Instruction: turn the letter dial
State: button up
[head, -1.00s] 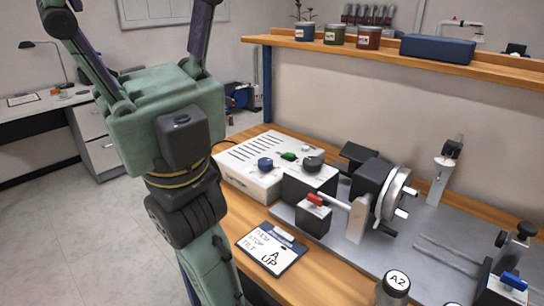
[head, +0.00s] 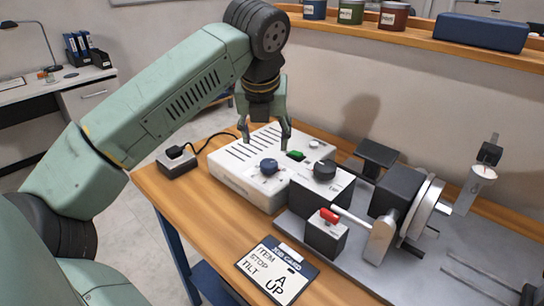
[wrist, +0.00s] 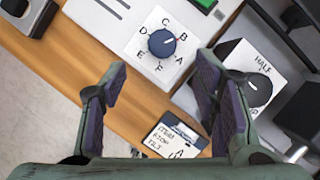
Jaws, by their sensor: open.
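The letter dial (head: 268,167) is a blue round knob on the front of a white box (head: 238,185). In the wrist view the dial (wrist: 162,43) sits on a white plate ringed with letters A to F.
A job card (head: 277,270) reading "A" and "UP" lies on the bench. A green button (head: 296,155) is beside the dial.

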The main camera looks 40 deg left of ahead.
aim_at(269, 163)
jog(key=p+x, duration=0.2)
jog(key=x, duration=0.8)
jog(key=shift+w+d, duration=0.15)
jog(key=shift+d, duration=0.05)
jog(key=shift+c, duration=0.4)
jog(key=c, duration=1)
